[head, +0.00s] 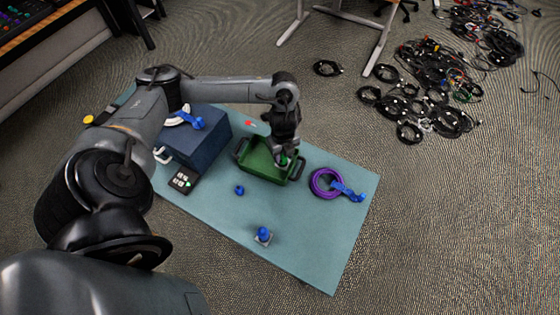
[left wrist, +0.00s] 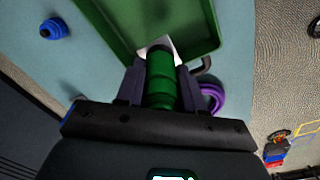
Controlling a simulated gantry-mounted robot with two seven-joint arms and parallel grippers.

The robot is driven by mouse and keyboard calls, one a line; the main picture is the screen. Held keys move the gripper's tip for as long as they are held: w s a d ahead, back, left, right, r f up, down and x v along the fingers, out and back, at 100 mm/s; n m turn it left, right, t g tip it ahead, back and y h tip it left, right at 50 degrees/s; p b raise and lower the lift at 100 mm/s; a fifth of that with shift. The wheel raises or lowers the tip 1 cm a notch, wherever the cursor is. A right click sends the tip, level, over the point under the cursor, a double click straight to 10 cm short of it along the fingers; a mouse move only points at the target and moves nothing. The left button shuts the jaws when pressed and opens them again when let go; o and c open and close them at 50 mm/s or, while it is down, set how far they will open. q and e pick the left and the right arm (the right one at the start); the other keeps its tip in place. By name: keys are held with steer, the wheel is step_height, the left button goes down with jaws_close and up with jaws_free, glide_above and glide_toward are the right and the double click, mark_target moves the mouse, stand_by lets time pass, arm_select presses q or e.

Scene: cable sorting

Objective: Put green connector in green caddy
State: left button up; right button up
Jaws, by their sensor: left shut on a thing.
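The green caddy (head: 258,160) is an open tray with dark handles near the middle of the table. My left gripper (head: 283,160) is over its right part in the head view. In the left wrist view, my left gripper (left wrist: 160,85) is shut on the green connector (left wrist: 161,72), a ribbed green cylinder with a pale square end. The caddy (left wrist: 115,25) lies just beyond the connector in that view. In the head view only a bit of green shows at the fingertips, and I cannot tell whether the connector touches the caddy. My right gripper is not in view.
A purple cable coil (head: 318,186) with blue connectors lies right. Blue connectors (head: 239,190) (head: 264,234) stand in front. The table's front right is clear.

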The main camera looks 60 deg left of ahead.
arm_select(q)
steer(key=shift+a+f+b, duration=0.3)
steer(key=shift+a+f, duration=0.3)
steer(key=shift+a, duration=0.35)
steer(key=shift+f+b, duration=0.65)
steer(key=shift+f, duration=1.3)
steer(key=shift+f, duration=0.15)
steer(key=o, duration=1.1)
